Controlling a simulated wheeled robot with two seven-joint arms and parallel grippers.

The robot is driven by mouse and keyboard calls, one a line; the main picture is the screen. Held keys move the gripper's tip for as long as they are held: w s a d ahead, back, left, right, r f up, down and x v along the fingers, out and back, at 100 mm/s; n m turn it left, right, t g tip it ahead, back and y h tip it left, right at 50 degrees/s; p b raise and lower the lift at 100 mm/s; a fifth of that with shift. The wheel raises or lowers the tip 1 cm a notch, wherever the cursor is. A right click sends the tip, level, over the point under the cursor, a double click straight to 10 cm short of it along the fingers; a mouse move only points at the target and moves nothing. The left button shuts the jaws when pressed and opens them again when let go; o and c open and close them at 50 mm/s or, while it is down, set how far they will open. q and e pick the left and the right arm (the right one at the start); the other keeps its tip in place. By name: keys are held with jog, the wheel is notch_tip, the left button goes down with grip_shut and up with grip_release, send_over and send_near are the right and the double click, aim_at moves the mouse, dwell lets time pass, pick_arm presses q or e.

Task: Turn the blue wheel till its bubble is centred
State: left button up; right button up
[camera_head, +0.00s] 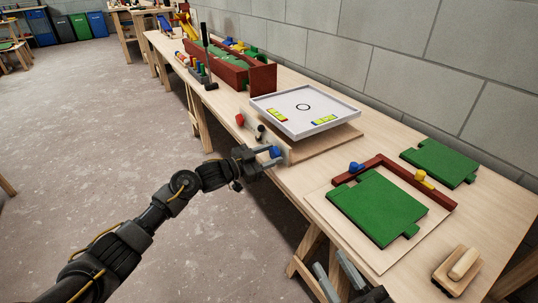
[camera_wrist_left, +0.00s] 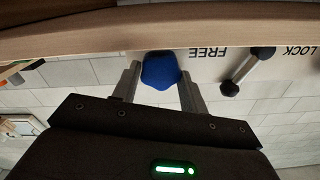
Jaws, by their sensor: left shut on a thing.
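The blue wheel (camera_head: 276,152) sits on the front of a wooden base under a white tray (camera_head: 307,126). My left gripper (camera_head: 272,155) is shut on it; the left wrist view shows the blue wheel (camera_wrist_left: 161,70) between both fingers. A vial with blue ends (camera_head: 325,120) and a vial with red ends (camera_head: 277,115) lie in the tray. Both look yellow-green, and their bubbles are too small to place. A red wheel (camera_head: 240,119) is further along the same front. My right gripper (camera_head: 338,276) is at the bottom edge, fingers apart and empty.
A lever (camera_wrist_left: 246,70) with dark knobs is beside the blue wheel, near upside-down FREE and LOCK lettering. Green boards (camera_head: 376,205) and a wooden block tool (camera_head: 460,268) lie to the right on the bench. A red box (camera_head: 230,70) stands further back.

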dwell(0.5)
pick_arm(q)
jog(key=o, duration=1)
jog(key=p+v, duration=0.2)
jog(key=v, duration=0.8)
jog(key=shift+s+a, duration=0.25)
jog(key=shift+a, duration=0.05)
pick_arm(e)
jog(key=w+d+f+m+g+h, duration=0.1)
jog(key=d+f+g+h, duration=0.2)
jog(key=f, duration=0.4)
jog(key=shift+w+d+m+g+h, duration=0.3)
jog(key=shift+h, duration=0.4)
